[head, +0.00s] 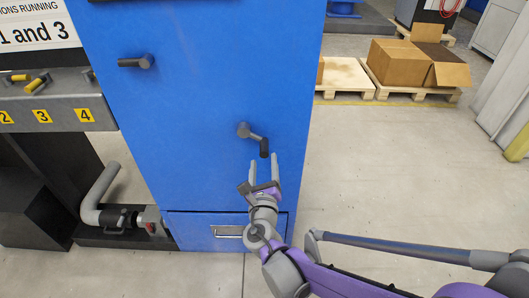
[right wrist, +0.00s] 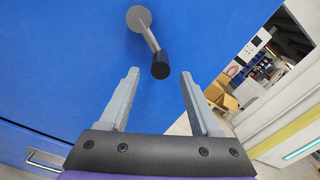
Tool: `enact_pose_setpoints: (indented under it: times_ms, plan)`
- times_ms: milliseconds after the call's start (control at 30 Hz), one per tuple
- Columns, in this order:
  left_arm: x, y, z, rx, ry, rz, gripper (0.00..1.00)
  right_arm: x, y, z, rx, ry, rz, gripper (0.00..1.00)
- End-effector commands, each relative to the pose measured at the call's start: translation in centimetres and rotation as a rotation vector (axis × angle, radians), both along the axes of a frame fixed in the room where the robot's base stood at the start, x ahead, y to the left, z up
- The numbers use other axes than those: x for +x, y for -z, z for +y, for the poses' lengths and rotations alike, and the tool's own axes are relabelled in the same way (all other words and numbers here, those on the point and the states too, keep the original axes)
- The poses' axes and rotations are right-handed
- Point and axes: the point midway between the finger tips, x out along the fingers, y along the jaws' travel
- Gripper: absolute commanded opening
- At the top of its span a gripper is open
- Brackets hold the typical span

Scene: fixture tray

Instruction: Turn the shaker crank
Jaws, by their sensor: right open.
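The shaker crank (head: 254,137) is on the front of a tall blue cabinet (head: 200,100). It has a round grey hub, a thin arm slanting down to the right and a black knob (head: 264,148) at its end. My right gripper (head: 263,160) is open just below the knob. In the right wrist view the crank (right wrist: 147,35) is at the top centre, and its black knob (right wrist: 160,66) shows between and beyond the two fingertips of my right gripper (right wrist: 160,73). I cannot see that they touch. My left gripper is not in view.
A dark handle (head: 136,62) sticks out at the cabinet's upper left. A drawer with a metal handle (head: 228,232) is below the crank. A numbered grey shelf (head: 60,108) and a grey pipe (head: 100,195) stand left. The floor at right is clear, with boxes (head: 397,62) on pallets behind.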

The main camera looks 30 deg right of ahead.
Motion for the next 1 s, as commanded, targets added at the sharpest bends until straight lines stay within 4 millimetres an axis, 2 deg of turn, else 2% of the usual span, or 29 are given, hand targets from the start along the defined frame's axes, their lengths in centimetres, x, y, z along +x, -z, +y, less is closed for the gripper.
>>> enact_pose_setpoints:
  times_ms: [100,300,700,1000]
  plan:
    - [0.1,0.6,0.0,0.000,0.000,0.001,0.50,2.0,0.1,-1.3,-0.002,0.002,0.001,0.64]
    - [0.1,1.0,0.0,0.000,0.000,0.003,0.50,4.1,0.1,-2.6,-0.002,0.001,0.001,0.64]
    - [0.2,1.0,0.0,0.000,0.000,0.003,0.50,4.8,0.0,-2.9,-0.001,-0.001,0.001,0.64]
    - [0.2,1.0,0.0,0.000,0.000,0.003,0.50,4.7,0.0,-2.9,-0.002,-0.001,0.002,0.10]
